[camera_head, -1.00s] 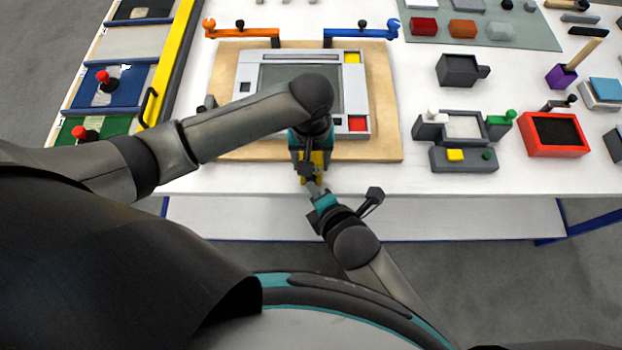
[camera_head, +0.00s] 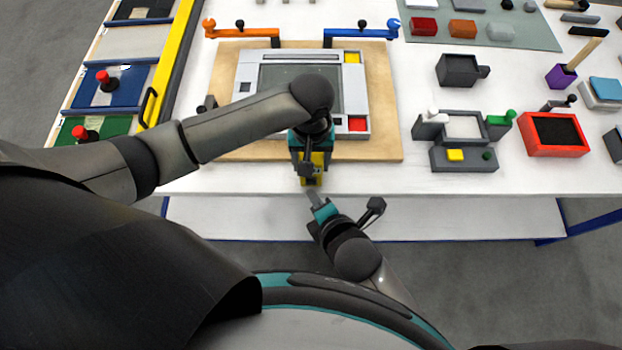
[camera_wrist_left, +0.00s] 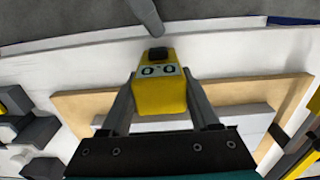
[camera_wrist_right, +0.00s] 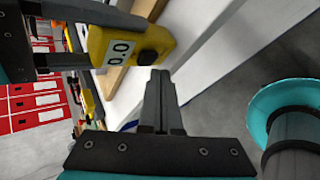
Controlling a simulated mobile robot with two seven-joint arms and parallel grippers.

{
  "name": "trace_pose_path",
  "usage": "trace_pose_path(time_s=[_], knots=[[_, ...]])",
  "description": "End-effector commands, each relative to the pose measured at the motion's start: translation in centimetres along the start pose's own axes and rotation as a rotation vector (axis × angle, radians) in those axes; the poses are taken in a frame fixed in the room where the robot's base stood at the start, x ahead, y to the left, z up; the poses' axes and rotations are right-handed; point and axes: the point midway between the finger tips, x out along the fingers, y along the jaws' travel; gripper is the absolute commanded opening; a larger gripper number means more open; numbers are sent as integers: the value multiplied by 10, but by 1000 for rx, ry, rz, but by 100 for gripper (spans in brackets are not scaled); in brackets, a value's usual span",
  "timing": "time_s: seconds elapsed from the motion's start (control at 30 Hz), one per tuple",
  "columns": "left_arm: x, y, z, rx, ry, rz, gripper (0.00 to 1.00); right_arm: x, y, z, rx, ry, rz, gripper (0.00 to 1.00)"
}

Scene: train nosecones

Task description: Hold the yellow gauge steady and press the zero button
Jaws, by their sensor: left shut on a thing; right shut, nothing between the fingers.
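The yellow gauge (camera_head: 318,172) is held at the table's front edge, below my left gripper (camera_head: 311,160). In the left wrist view my left gripper (camera_wrist_left: 160,105) is shut on the sides of the gauge (camera_wrist_left: 160,97). Its white display (camera_wrist_left: 158,71) reads 0.0, and the black zero button (camera_wrist_left: 157,54) is on its end. My right gripper (camera_head: 312,194) is shut and empty, just in front of the gauge. In the right wrist view its fingertips (camera_wrist_right: 160,76) are close to the button (camera_wrist_right: 151,57); the left wrist view shows a small gap.
A wooden board (camera_head: 390,110) with a grey screen panel (camera_head: 245,110) lies behind the gauge. The table's front strip (camera_head: 380,180) is clear.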

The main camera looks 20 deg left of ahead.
Motion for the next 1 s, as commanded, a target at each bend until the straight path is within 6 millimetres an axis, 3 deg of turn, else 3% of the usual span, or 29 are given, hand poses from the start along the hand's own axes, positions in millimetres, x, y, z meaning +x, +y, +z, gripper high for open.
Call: trace_pose_path(time_s=[0.23, 0.7, 1.0], knots=[[0, 0, -1, -1, 2, -1, 0, -3, -4, -3, -1, 1, -3, 0], [0, -1, -1, -2, 3, -1, 0, -33, -25, -25, 1, 2, -2, 0], [0, 0, -1, -2, 3, -1, 0, -35, -26, -26, 0, 0, -1, 0]])
